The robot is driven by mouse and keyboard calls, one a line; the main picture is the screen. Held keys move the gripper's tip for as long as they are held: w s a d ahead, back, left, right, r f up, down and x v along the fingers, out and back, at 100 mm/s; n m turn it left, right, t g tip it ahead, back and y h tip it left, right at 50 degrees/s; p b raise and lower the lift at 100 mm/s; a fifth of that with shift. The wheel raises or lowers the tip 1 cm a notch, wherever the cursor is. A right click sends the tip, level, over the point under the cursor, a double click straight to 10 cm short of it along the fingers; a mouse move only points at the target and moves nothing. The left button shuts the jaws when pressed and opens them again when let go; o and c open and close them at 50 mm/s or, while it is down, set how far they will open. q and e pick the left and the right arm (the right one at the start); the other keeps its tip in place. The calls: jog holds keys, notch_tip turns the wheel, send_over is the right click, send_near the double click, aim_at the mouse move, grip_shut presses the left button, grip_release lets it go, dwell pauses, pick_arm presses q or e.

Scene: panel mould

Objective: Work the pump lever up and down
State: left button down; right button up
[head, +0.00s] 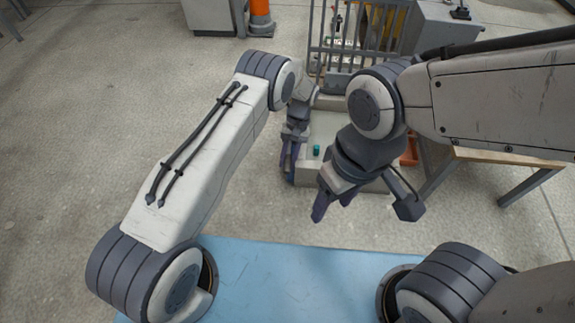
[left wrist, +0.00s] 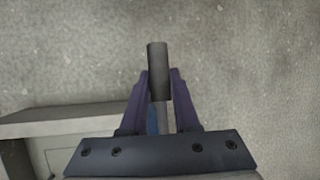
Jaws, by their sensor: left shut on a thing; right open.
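The pump lever shows in the left wrist view as a dark grey cylindrical grip (left wrist: 158,62), with a paler shaft running back between the fingers. My left gripper (left wrist: 160,88) is shut on this grip, one purple finger on each side, and the grip's end sticks out past the fingertips. In the head view my left gripper (head: 289,164) is at the left side of a low pale grey base; the lever cannot be made out there. My right gripper (head: 333,203) is open and empty, in front of the base, to the right of the left one.
The low grey base (head: 308,178) carries a small teal cylinder (head: 316,150). Behind it stand a grey barred frame (head: 343,60) and a grey cabinet (head: 440,30). A wooden-topped table (head: 500,158) is at the right. An orange post (head: 261,18) stands far back. The floor at left is clear.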

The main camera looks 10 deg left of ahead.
pick_arm(q)
jog(key=g+b, duration=0.1)
jog(key=b, duration=0.1)
jog(key=shift+r+g+b, duration=0.3)
jog(key=shift+r+b, duration=0.05)
jog(key=shift+b, duration=0.05)
jog(key=shift+r+g+b, duration=0.5)
jog(key=shift+r+b, duration=0.1)
jog(key=shift+b, duration=0.05)
pick_arm(e)
jog(key=shift+f, duration=2.5)
pick_arm(q)
jog(key=c, duration=0.7)
grip_release()
jog(key=shift+o, duration=0.2)
